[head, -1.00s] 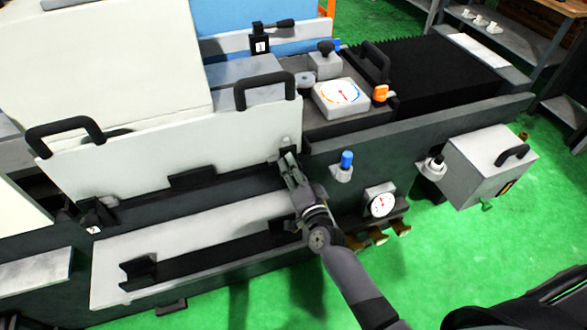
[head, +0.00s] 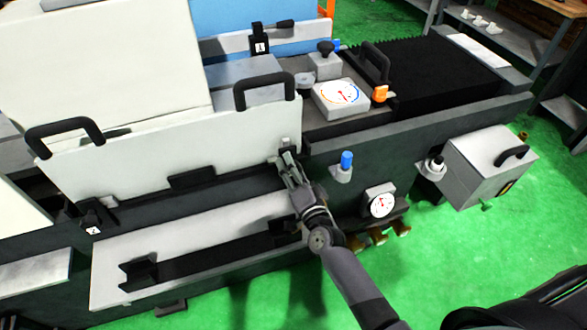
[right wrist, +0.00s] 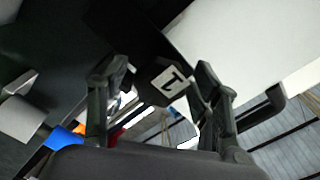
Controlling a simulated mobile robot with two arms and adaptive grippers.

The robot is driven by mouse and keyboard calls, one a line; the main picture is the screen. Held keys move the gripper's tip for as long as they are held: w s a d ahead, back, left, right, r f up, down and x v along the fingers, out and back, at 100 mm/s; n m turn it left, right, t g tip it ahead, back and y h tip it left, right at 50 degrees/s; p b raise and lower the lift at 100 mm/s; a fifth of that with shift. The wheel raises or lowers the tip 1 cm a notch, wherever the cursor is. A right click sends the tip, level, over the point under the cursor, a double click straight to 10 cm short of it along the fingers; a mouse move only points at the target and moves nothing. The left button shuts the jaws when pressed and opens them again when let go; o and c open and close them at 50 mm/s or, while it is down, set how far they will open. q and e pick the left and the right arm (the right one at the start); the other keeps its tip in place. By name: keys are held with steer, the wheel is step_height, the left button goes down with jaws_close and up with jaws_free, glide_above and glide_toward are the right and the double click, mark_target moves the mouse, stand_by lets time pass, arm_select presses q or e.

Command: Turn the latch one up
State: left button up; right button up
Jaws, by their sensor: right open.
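My right gripper (head: 286,160) is at the lower right corner of the white cover panel (head: 190,140), on the front of the grinder. In the right wrist view, its two fingers (right wrist: 160,76) are open, one on each side of a dark block with a white label (right wrist: 170,84) that reads 1, the latch one. In the head view the latch (head: 286,144) is mostly hidden by the fingers. I cannot tell whether the fingers touch it. My left gripper is not in view.
Another labelled latch (head: 91,228) is at the panel's lower left, and a black lever (head: 262,40) stands at the back. A blue knob (head: 346,160), a dial gauge (head: 381,202) and a grey box (head: 490,165) are to the right. Green floor is clear in front.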

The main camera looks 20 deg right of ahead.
steer(key=s, duration=1.2)
steer(key=shift+d, duration=0.2)
